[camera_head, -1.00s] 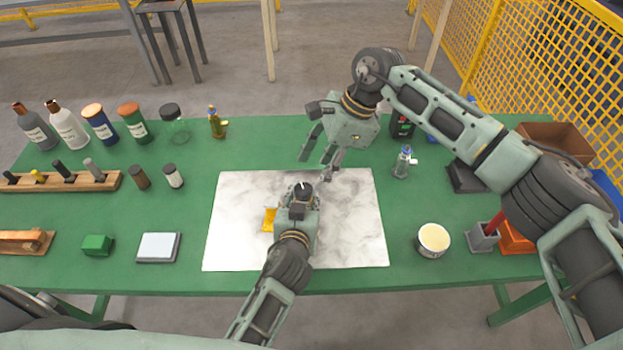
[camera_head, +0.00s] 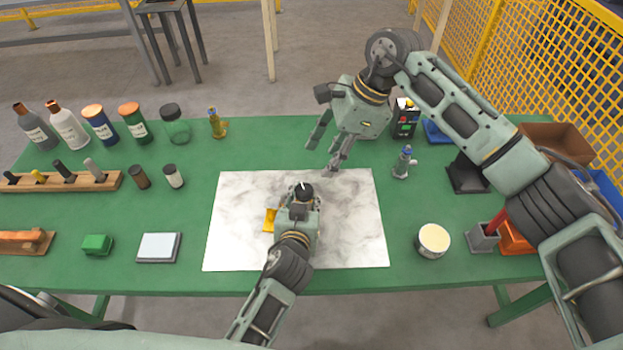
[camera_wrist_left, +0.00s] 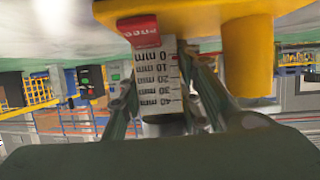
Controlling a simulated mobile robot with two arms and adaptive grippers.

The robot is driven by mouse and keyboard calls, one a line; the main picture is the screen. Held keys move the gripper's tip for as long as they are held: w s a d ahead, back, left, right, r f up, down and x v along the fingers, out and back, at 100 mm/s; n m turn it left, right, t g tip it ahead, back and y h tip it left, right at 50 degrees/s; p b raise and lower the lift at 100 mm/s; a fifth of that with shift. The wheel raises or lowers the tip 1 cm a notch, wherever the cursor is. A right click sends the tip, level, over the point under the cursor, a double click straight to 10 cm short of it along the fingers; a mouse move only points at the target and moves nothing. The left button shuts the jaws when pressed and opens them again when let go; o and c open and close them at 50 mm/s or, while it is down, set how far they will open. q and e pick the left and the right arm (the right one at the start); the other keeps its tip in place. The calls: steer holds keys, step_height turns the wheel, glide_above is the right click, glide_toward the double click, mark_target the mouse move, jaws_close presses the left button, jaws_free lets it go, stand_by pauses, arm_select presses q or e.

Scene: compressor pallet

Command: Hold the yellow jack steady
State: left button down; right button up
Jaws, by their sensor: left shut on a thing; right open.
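The yellow jack (camera_head: 269,220) is on the white marbled sheet, mostly hidden under my left arm in the head view. In the left wrist view its yellow body (camera_wrist_left: 247,55) fills the upper right, beside a white post (camera_wrist_left: 156,80) with a millimetre scale and a red label. My left gripper (camera_wrist_left: 160,85) is shut with its fingers on either side of that post; the exact contact is partly hidden. My right gripper (camera_head: 323,158) is open and empty, above the far edge of the sheet, apart from the jack.
The white marbled sheet (camera_head: 350,245) lies mid-table on the green table (camera_head: 190,205). Bottles and a wooden rack (camera_head: 100,183) stand on the left. A round tin (camera_head: 433,240), a small blue-topped bottle (camera_head: 403,162) and a black-and-red device (camera_head: 405,117) are on the right.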

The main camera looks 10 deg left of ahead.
mark_target(305, 192)
steer(key=x, duration=1.2)
steer(key=shift+d, duration=0.15)
steer(key=shift+c, duration=0.5)
steer(key=c, duration=0.9)
